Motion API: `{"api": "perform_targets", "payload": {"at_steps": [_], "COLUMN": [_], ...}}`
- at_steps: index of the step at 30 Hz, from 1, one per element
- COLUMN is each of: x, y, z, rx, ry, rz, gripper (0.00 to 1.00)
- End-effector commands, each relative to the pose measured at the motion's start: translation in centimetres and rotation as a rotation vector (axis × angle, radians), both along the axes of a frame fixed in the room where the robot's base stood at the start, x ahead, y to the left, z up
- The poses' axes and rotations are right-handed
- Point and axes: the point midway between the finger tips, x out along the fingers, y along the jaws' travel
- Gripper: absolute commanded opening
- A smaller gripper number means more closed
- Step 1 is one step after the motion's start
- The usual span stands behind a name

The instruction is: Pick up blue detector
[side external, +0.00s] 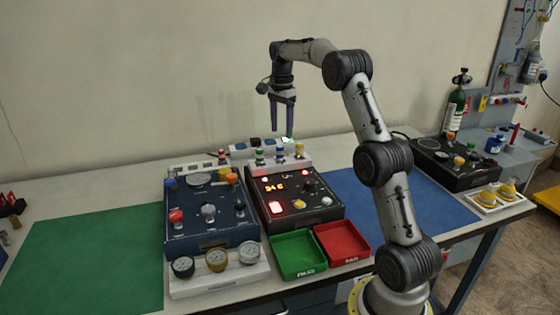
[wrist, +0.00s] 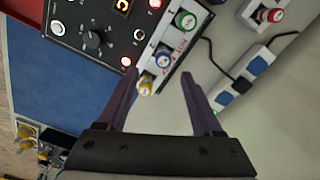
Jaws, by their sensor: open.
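The blue detector (side external: 280,156) stands in a white rack (side external: 270,170) behind the black panel box, between a green-topped and a yellow-topped one. In the wrist view the blue detector (wrist: 163,59) shows its round blue-ringed top in the middle of the rack. My gripper (side external: 282,128) points down above the rack, with clear space between its fingertips and the detector tops. In the wrist view my gripper (wrist: 158,73) is open and empty, its fingertips either side of the rack's yellow end in the picture.
The yellow detector (wrist: 145,86) and green detector (wrist: 185,20) are close neighbours in the rack. A power strip (wrist: 247,78) lies behind it. The black panel box (side external: 295,202) is in front, with green (side external: 298,275) and red (side external: 342,260) trays before it. The blue mat (side external: 445,205) is clear.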

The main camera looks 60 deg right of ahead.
Motion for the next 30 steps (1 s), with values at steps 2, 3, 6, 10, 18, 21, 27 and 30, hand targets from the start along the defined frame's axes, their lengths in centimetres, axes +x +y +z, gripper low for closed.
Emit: {"api": "perform_targets", "payload": {"at_steps": [2, 3, 6, 10, 18, 21, 27, 30], "x": [0.0, 0.0, 0.0, 0.1, 0.5, 0.5, 0.6, 0.6], "y": [0.0, 0.0, 0.0, 0.1, 0.0, 0.0, 0.0, 0.0], "z": [-1.1, -1.5, -2.0, -3.0, -6.7, -7.3, -7.4, -7.4], "rx": [0.001, 0.0, -0.002, 0.0, 0.0, 0.0, -0.001, 0.0], "ry": [0.002, 0.001, -0.002, 0.001, 0.001, 0.0, -0.002, -0.001], "rz": [0.001, 0.001, 0.001, 0.001, 0.001, 0.001, 0.001, 0.001], "gripper": [0.68, 0.68, 0.68, 0.68, 0.68, 0.68, 0.68, 0.57]}}
